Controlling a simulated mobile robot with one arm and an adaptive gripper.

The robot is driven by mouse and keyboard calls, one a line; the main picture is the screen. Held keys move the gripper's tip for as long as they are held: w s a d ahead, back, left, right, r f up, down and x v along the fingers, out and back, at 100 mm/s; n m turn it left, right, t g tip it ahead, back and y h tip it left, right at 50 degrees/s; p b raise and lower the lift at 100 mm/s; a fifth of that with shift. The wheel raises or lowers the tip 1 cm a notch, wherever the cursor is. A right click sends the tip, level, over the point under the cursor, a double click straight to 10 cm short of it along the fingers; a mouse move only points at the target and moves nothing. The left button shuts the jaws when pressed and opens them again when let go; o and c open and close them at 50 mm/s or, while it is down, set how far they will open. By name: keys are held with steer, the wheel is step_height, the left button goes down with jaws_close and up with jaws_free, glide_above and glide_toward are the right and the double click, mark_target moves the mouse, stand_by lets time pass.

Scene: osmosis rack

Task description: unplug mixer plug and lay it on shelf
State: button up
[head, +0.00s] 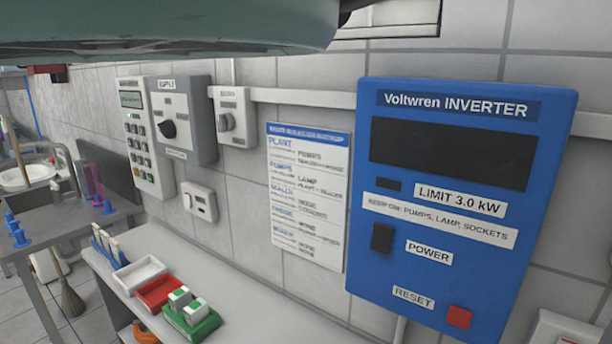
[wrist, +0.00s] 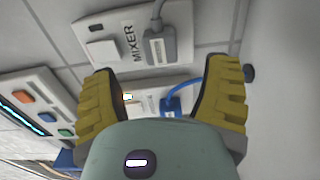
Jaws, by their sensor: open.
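The grey mixer plug (wrist: 161,47) sits in the wall socket plate labelled MIXER (wrist: 116,40) in the wrist view, with its grey cord running up out of the picture. My gripper (wrist: 165,85) is open, its two yellow-padded fingers spread wide and empty. The plug lies beyond the fingertips, between them in the picture, and looks clear of both. A shelf (head: 240,295) runs along the wall in the head view. The mixer plug and my gripper's fingers do not show in the head view.
A blue plug (wrist: 172,104) with a blue cord sits in a neighbouring socket, partly hidden by my gripper. A panel with coloured buttons (wrist: 35,105) is at left. White (head: 138,272), red (head: 160,291) and green (head: 194,324) trays occupy the shelf's left part.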

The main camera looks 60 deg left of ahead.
steer(key=b+x, duration=0.1)
steer(key=x, duration=0.5)
steer(key=shift+w+a+f, duration=0.1)
steer(key=shift+w+a, duration=0.1)
steer(key=shift+w, duration=0.15)
steer(key=shift+w+a+b, duration=0.15)
steer(key=shift+w+b, duration=0.15)
steer(key=shift+w, duration=0.1)
steer(key=shift+o, duration=0.2)
steer(key=shift+b, duration=0.35)
stand_by(0.4)
jaws_close()
stand_by(0.6)
steer(key=shift+s, duration=0.1)
steer(key=v, duration=0.6)
stand_by(1.0)
